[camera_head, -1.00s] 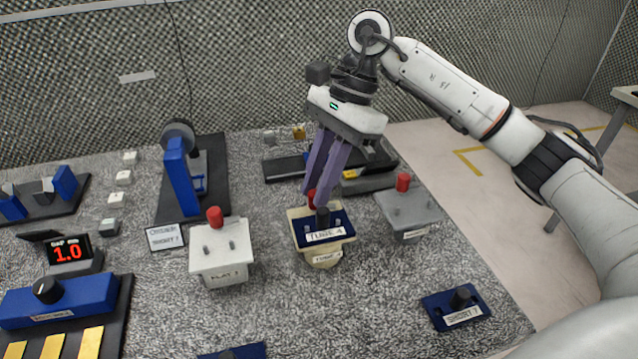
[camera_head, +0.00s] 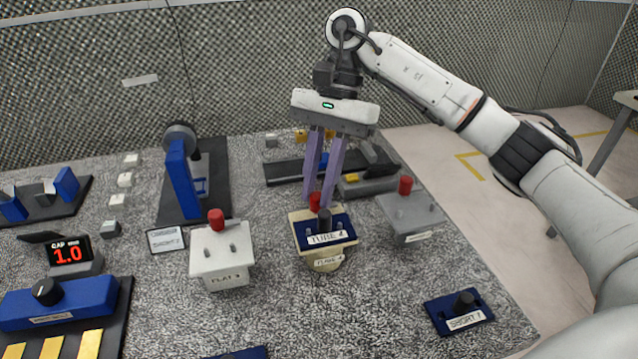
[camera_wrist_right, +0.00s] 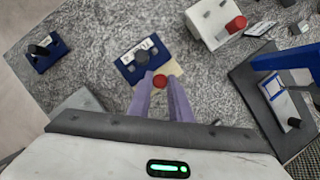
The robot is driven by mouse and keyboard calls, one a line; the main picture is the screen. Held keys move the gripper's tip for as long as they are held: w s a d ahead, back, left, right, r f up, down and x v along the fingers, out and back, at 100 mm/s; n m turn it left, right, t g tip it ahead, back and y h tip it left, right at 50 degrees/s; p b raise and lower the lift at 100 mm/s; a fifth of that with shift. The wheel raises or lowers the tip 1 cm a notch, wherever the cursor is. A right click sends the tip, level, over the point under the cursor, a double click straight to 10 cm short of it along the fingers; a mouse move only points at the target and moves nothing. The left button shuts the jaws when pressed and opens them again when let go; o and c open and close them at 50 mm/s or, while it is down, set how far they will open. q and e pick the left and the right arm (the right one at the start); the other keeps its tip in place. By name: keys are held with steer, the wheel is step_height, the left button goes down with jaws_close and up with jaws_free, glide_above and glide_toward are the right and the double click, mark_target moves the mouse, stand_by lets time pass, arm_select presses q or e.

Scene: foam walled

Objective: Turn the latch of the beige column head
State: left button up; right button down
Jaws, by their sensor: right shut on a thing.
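The beige column head (camera_head: 298,214) stands right of the table's middle. A blue plate (camera_head: 340,227) with a black knob (camera_head: 324,220) and a white label sits on top of it. Its red-topped latch (camera_head: 314,201) stands at the back edge; the red top also shows in the right wrist view (camera_wrist_right: 160,81). My right gripper (camera_head: 318,198) points down from above, its two purple fingers shut on the latch, one on each side. The fingers partly hide the latch's lower part. The left gripper is in neither view.
A white column head (camera_head: 222,255) with a red latch stands to the left, and a grey one (camera_head: 410,215) close on the right. A blue plate (camera_head: 458,312) lies at front right. A blue upright stand (camera_head: 182,180) rises at back left.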

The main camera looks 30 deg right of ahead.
steer(key=shift+r, duration=0.1)
steer(key=c, duration=1.6)
jaws_free()
steer(key=p+v, duration=0.2)
steer(key=v, duration=0.8)
steer(key=shift+r, duration=0.15)
